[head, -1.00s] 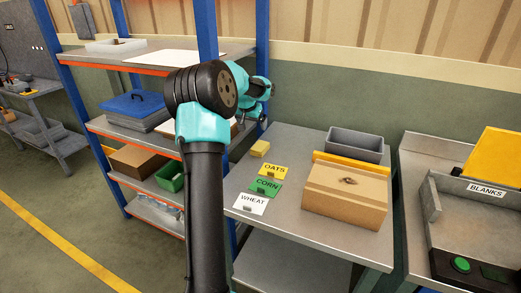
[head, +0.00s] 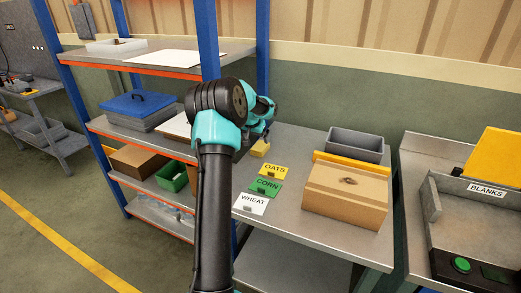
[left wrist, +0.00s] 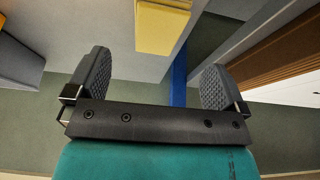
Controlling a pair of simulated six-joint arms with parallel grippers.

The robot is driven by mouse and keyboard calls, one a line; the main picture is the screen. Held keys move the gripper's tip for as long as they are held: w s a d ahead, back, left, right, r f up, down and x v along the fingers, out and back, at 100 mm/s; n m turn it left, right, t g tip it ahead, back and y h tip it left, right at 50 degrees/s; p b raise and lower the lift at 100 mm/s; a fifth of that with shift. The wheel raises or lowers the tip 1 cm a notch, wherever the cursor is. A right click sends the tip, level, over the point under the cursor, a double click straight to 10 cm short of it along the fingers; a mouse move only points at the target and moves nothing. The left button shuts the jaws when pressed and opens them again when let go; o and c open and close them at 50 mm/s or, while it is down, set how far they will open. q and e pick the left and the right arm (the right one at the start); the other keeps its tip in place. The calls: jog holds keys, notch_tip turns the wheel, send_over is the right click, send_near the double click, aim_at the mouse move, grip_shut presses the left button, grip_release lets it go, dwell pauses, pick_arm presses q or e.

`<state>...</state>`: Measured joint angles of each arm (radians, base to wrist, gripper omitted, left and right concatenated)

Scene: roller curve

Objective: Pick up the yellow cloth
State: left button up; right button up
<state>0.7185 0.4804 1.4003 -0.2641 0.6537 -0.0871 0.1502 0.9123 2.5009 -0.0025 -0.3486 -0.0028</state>
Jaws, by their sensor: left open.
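The yellow cloth (head: 260,149) is a small folded-looking block at the back left corner of the grey table. It also shows at the top of the left wrist view (left wrist: 160,27), beyond the fingers. My left gripper (head: 259,136) is just above and behind the cloth in the head view, partly hidden by my own wrist. In the left wrist view the left gripper (left wrist: 157,80) has its two grey pads wide apart, with nothing between them. My right gripper is not in view.
OATS (head: 274,171), CORN (head: 267,187) and WHEAT (head: 252,203) cards lie in front of the cloth. A cardboard box (head: 345,200) and a grey bin (head: 355,146) stand to the right. A blue shelf post (head: 263,50) rises close behind the gripper.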

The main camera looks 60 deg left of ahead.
aim_at(260, 146)
pick_arm(q)
jog(key=shift+x, duration=1.5)
jog(key=shift+w+x, duration=0.2)
jog(key=shift+x, duration=2.4)
jog(key=c, duration=1.1)
jog(key=shift+r, duration=0.1)
